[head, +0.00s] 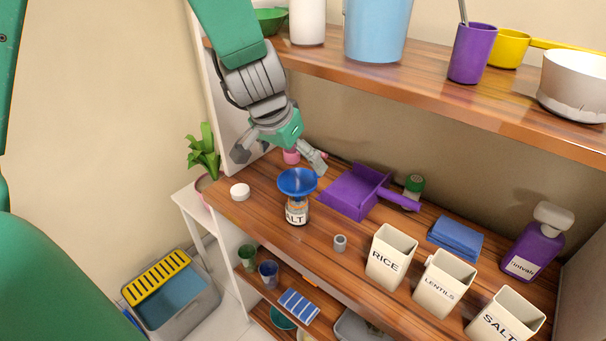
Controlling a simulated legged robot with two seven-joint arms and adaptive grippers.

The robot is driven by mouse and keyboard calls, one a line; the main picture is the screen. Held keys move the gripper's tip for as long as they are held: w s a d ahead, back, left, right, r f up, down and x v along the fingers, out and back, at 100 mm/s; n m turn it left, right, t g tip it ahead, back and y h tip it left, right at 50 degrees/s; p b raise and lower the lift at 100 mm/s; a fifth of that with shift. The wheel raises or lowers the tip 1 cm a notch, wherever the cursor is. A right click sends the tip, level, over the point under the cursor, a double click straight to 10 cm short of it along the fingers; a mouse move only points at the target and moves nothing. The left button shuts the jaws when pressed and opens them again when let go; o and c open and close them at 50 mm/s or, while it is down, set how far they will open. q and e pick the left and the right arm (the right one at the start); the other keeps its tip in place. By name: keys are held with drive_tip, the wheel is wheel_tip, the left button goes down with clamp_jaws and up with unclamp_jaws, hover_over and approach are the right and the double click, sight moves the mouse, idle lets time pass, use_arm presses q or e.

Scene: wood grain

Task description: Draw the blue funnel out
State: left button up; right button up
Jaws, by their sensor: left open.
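The blue funnel (297,181) sits in the mouth of a small jar (297,212) whose label reads in part "LT". The jar stands upright near the front edge of the wooden counter (262,205). My left gripper (280,160) comes down from above and is open, with its fingers spread. It is above and behind the funnel in the picture. One fingertip shows close to the funnel's upper right rim; I cannot tell whether it touches. The funnel's spout is hidden in the jar. My right gripper is not in view.
A white lid (240,192) lies left of the jar, and a grey ring (340,243) lies to the right. A purple dustpan (352,192) is close behind. Containers labelled RICE (390,258), LENTILS (442,285) and SALT (503,318) stand at right. An upper shelf (420,88) overhangs the back.

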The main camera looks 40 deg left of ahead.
sight(297, 180)
use_arm(q)
drive_tip(key=w+a+f, duration=0.1)
drive_tip(key=f, duration=0.1)
drive_tip(key=w+f, duration=0.1)
drive_tip(key=f, duration=0.2)
drive_tip(key=w+a+f+b, duration=0.1)
drive_tip(key=f, duration=0.2)
drive_tip(key=shift+a, duration=0.3)
drive_tip(key=shift+w+f, duration=0.2)
drive_tip(key=shift+f, duration=0.15)
drive_tip(key=shift+w+d+f, duration=0.15)
drive_tip(key=shift+d+f, duration=0.05)
drive_tip(key=shift+d, duration=0.35)
drive_tip(key=shift+d+r, duration=0.15)
drive_tip(key=shift+d, duration=0.35)
drive_tip(key=shift+a, duration=0.35)
drive_tip(key=c, duration=1.2)
drive_tip(key=shift+a+f, duration=0.2)
drive_tip(key=shift+a, duration=0.2)
drive_tip(key=shift+o, duration=0.6)
drive_tip(key=c, duration=0.6)
drive_tip(key=shift+d, duration=0.3)
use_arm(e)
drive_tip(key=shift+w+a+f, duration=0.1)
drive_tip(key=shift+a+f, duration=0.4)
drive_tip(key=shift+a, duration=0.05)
